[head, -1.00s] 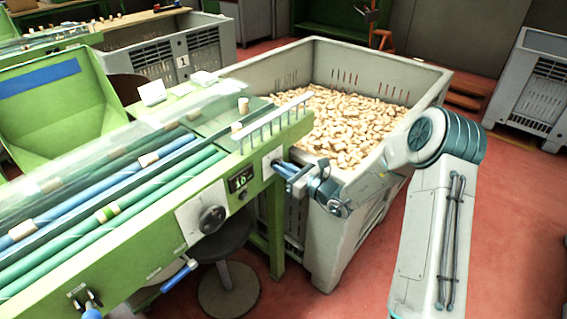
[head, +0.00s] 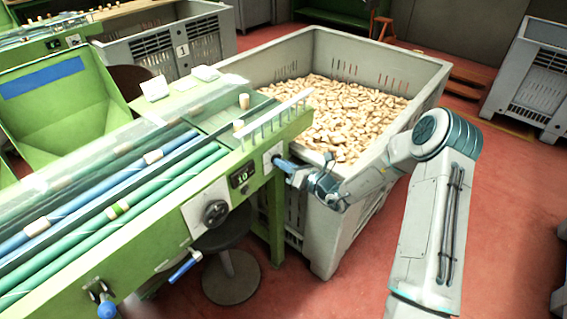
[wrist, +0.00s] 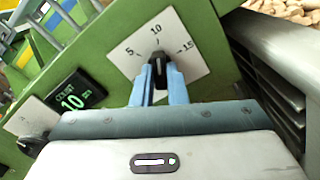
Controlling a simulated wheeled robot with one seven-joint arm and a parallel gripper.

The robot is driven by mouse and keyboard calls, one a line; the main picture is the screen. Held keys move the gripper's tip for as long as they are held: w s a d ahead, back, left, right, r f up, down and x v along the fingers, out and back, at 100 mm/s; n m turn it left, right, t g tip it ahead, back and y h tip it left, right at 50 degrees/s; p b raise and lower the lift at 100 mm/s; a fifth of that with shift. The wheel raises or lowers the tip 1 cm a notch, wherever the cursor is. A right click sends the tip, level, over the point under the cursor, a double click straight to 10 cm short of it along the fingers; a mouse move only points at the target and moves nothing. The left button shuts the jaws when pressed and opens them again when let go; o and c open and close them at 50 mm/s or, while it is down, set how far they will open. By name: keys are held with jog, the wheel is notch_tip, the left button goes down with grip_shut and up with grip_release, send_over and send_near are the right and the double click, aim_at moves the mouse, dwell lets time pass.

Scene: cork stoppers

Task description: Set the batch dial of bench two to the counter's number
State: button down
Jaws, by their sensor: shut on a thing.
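The batch dial is a black knob (wrist: 158,66) on a white plate (wrist: 178,40) marked 5, 10 and 15, in the wrist view. The knob's upper end points up, about toward the 10. My gripper (wrist: 160,82) is shut on the knob, with one blue finger on each side that hides part of it. The counter (wrist: 73,95) left of the dial reads 10. In the head view the counter (head: 242,176) also reads 10, and my gripper (head: 282,163) reaches the dial plate (head: 271,152) at the bench's end. The knob is hidden there.
The green bench (head: 150,225) carries blue and green rollers. A large grey crate (head: 323,238) of corks stands close beside my gripper. A dark stool (head: 230,275) stands under the bench.

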jog(key=c, duration=1.4)
grip_release()
jog(key=shift+c, duration=0.2)
jog(key=v, duration=1.3)
jog(key=shift+s+d, duration=0.2)
jog(key=shift+d, duration=0.15)
jog(key=shift+a, duration=0.1)
jog(key=s+a+r+n+g+h+p, duration=0.2)
jog(key=s+r+n+g, duration=0.4)
jog(key=s+n, duration=0.3)
jog(key=s+a+r+n+g+h+p, duration=0.1)
jog(key=s+a+r+n+g+h, duration=0.15)
jog(key=s+r+n+g, duration=0.5)
jog(key=s+d+r+n+t+h+p, duration=0.3)
jog(key=s+d+r+n+t+h, duration=0.2)
jog(key=n, duration=1)
jog(key=s+d+r+h, duration=0.3)
jog(key=d+r+h, duration=0.1)
jog(key=d+r, duration=0.1)
jog(key=shift+s+d+h, duration=0.35)
jog(key=shift+s+d, duration=0.05)
jog(key=shift+d, duration=0.2)
